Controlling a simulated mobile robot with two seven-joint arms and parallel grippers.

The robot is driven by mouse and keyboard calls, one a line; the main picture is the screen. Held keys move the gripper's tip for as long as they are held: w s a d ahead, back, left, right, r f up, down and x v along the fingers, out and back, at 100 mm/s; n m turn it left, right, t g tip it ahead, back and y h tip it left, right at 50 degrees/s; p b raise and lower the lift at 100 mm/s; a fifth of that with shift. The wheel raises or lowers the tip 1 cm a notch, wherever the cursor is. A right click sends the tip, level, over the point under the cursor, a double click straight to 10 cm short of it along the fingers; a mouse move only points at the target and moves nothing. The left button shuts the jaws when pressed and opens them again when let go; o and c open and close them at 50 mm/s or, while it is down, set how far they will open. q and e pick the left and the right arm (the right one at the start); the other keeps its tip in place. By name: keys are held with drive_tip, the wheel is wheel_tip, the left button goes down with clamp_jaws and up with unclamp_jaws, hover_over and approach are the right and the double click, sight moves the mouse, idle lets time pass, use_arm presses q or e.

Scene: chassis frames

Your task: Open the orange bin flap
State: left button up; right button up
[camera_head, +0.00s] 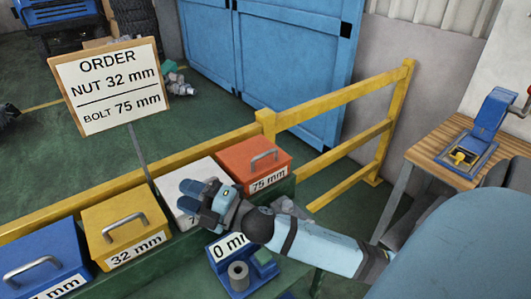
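The orange bin (238,162) stands at the right end of a row of bins. Its lid looks closed, with a grey handle (264,159) on top and a "75 mm" label on the front. My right gripper (191,196) is over the white bin (172,187), just left of the orange bin and apart from its handle. It hides much of the white bin and its label. Its blue fingers point left, and I cannot tell how far apart they are. My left gripper is not in view.
A yellow bin (112,214) and a blue bin (65,243) stand further left. An order sign (112,85) reads nut 32 mm, bolt 75 mm. A yellow rail (340,97) runs behind. A blue tray (219,268) holding a grey nut sits in front, below my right arm.

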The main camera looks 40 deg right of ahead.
wheel_tip(320, 180, up, 4)
drive_tip(key=a+n+g+y, duration=0.3)
drive_tip(key=n+g+y, duration=0.4)
drive_tip(key=n, duration=0.7)
drive_tip(key=n+g+h+b, duration=0.3)
drive_tip(key=n+g+h, duration=0.6)
drive_tip(key=n+h, duration=0.8)
approach(265, 153)
drive_tip(key=shift+m+h, duration=0.3)
drive_tip(key=shift+h, duration=0.2)
drive_tip(key=f, duration=0.3)
drive_tip(key=w+f, duration=0.1)
drive_tip(key=f, duration=0.1)
drive_tip(key=f+p, duration=0.1)
drive_tip(key=f, duration=0.2)
drive_tip(key=shift+w+a+f, duration=0.2)
drive_tip(key=shift+a+f, duration=0.15)
drive_tip(key=shift+a, duration=0.05)
drive_tip(key=shift+c, duration=0.5)
clamp_jaws()
